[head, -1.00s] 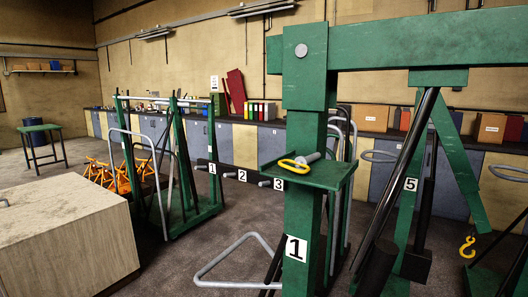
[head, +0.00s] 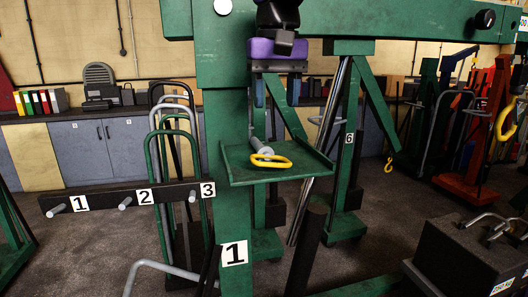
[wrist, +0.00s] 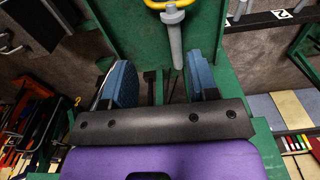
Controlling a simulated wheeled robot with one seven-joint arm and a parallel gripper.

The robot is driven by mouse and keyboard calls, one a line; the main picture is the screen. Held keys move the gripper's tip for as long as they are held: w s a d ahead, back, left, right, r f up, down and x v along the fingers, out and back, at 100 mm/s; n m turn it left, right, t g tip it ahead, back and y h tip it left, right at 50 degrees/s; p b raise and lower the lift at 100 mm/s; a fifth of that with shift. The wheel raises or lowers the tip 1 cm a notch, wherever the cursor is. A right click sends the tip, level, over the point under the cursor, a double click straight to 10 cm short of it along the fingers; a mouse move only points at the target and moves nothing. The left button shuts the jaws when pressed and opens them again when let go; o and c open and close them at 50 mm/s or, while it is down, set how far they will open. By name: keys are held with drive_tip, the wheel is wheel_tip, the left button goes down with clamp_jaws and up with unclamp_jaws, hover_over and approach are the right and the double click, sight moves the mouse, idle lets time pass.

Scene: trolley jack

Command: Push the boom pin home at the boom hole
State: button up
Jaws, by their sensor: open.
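The boom pin, a grey pin (head: 262,142) with a yellow loop handle (head: 271,161), lies on the green tray (head: 295,172) fixed to the post marked 1. It also shows in the wrist view (wrist: 175,45), its shank pointing toward my gripper. My gripper (head: 277,96) has a purple body and blue finger pads. It hangs above the tray, apart from the pin. In the wrist view the fingers (wrist: 160,82) are spread with nothing between them. The green boom (head: 400,17) runs across the top. A dark round spot (head: 485,18) shows on it; I cannot tell whether this is the boom hole.
A dark rail (head: 105,198) with grey pegs numbered 1 to 3 stands left of the post. A dark weight block (head: 465,255) is at the lower right. Other green frames and an orange-red hoist (head: 475,150) stand behind. Grey floor shows between them.

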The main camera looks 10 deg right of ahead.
drive_tip(key=shift+w+a+f, duration=0.15)
drive_tip(key=shift+w+a, duration=0.25)
drive_tip(key=shift+a, duration=0.2)
drive_tip(key=shift+w+a+f, duration=0.1)
drive_tip(key=shift+w+a, duration=0.25)
drive_tip(key=shift+a, duration=0.2)
hover_over(263, 146)
drive_tip(key=s, duration=0.1)
drive_tip(key=f, duration=0.4)
drive_tip(key=shift+a+f, duration=0.25)
drive_tip(key=shift+f, duration=0.05)
drive_tip(key=shift+w+d+f, duration=0.1)
drive_tip(key=shift+f, duration=1.25)
drive_tip(key=shift+w+d+f, duration=0.1)
drive_tip(key=shift+f, duration=1.2)
drive_tip(key=shift+c, duration=0.3)
clamp_jaws()
drive_tip(key=shift+r, duration=0.1)
